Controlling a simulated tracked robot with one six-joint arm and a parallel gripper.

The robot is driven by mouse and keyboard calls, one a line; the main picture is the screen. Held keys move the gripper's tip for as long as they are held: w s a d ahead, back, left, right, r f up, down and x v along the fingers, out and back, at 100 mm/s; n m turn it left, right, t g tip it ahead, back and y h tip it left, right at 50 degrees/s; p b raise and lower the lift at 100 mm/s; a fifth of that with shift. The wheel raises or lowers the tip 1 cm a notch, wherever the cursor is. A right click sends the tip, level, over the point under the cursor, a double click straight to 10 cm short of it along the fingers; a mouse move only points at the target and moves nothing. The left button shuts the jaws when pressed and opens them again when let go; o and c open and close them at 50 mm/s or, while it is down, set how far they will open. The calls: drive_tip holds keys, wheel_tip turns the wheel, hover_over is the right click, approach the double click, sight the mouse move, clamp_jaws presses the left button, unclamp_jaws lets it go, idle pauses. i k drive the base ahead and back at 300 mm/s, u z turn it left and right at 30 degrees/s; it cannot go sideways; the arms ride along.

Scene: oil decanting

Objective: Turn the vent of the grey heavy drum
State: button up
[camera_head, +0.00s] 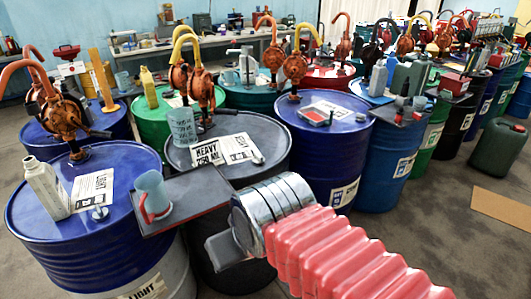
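The grey heavy drum (283,128) stands in the middle foreground, with a dark top and a white HEAVY label (222,150). A small metal fitting, which looks like its vent (257,158), sits on the top at the label's right end. An orange hand pump (201,88) rises from the drum's far side. My gripper (222,251) is low in front of the drum, below and toward me from the vent, apart from it. One grey finger part shows beyond the silver wrist; the rest is hidden, so its opening is unclear.
A dark board (190,204) with a blue jug (152,194) bridges toward the blue LIGHT drum (95,250) at left. A pale measuring cup (183,128) stands on the grey drum. Blue drums (325,155) crowd the right. Grey floor (440,250) is open at right.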

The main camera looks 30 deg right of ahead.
sight(260, 159)
drive_tip(key=u, duration=0.05)
drive_tip(key=i, duration=1)
drive_tip(key=z, duration=0.05)
